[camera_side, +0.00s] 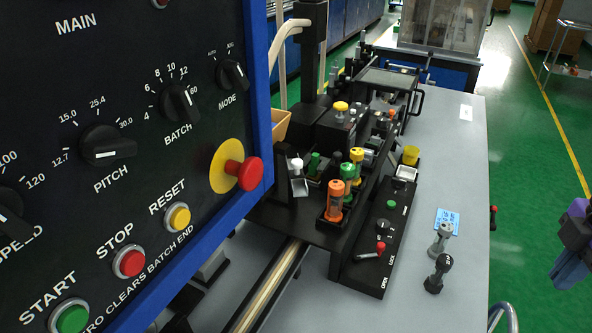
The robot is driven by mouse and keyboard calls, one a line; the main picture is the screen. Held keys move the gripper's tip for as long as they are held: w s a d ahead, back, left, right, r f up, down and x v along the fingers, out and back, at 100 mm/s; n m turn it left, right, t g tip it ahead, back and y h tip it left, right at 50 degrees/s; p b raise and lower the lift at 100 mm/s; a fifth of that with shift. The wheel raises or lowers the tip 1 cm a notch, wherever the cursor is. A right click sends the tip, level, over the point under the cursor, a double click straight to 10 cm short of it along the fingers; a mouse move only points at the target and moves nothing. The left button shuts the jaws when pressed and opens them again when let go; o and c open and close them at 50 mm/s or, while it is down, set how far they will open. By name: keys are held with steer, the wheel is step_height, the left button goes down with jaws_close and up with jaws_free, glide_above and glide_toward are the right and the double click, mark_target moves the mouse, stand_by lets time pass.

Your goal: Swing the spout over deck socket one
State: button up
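A small grey chute with a white knob on top, which looks like the spout (299,185), stands at the left of the black deck (320,234). I cannot tell which socket is number one, or whether the spout's mouth is over any socket. What looks like my gripper (571,272), dark with blue and purple parts, is at the right edge, partly cut off. It is far from the spout and touches nothing visible. Its finger gap is unclear.
A black control strip (372,262) with a red-handled lever (380,248) marked OPEN and LOCK lies right of the deck. A large control panel (120,140) fills the left foreground.

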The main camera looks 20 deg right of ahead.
steer(key=o, duration=0.5)
steer(key=shift+a, duration=0.2)
steer(key=shift+o, duration=0.2)
steer(key=w+a+f+y, duration=0.1)
steer(key=w+a+y, duration=0.1)
steer(key=a, duration=0.6)
steer(key=shift+w+a+f+m+t+y, duration=0.3)
steer(key=shift+w+f+t+y, duration=0.1)
steer(key=shift+y, duration=0.3)
steer(key=m+t+y, duration=0.5)
steer(key=t+y, duration=0.2)
steer(key=t, duration=0.7)
glide_toward(297, 161)
steer(key=shift+x, duration=5.05)
jaws_close()
